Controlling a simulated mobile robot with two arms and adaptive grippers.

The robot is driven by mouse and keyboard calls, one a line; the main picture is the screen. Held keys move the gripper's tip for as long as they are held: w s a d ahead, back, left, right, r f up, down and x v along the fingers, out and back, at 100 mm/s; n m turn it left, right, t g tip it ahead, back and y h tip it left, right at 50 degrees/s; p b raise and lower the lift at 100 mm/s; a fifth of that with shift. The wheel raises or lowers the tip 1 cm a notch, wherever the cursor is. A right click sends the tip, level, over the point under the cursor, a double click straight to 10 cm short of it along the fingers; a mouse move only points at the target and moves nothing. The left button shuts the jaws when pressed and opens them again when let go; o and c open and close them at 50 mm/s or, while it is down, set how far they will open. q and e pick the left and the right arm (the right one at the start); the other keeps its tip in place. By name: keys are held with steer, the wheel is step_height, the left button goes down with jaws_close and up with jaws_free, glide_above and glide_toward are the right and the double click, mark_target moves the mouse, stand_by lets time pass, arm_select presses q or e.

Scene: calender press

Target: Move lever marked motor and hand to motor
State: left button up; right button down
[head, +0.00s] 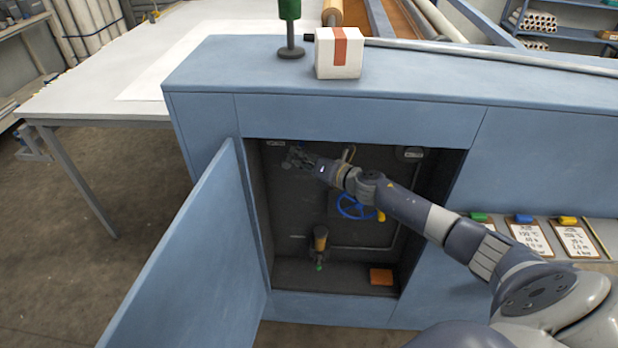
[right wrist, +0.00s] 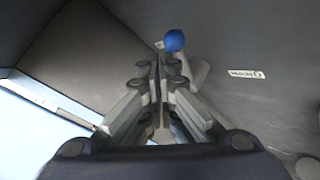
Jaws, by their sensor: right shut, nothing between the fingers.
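My right arm reaches into the open cabinet (head: 325,122), and its gripper (head: 297,157) is at the upper left of the back panel. In the right wrist view the gripper (right wrist: 158,75) is shut and empty. Just beyond its fingertips is a lever with a round blue knob (right wrist: 174,41) and a pale grey arm. The fingers partly overlap this lever in the picture, and I cannot tell if they touch it. A small white label (right wrist: 246,73) is on the panel to its right, too blurred to read surely. In the head view I cannot make out the lever near the gripper.
The cabinet door (head: 190,255) stands open at the left. Inside are a blue handwheel (head: 352,208), a yellow-and-dark upright fitting (head: 320,240) and an orange block (head: 381,277). A white box (head: 339,55) stands on top. Clipboards (head: 528,238) are at the right.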

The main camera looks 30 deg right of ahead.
arm_select(q)
steer(key=shift+a, duration=0.3)
stand_by(0.7)
arm_select(e)
steer(key=shift+f, duration=0.1)
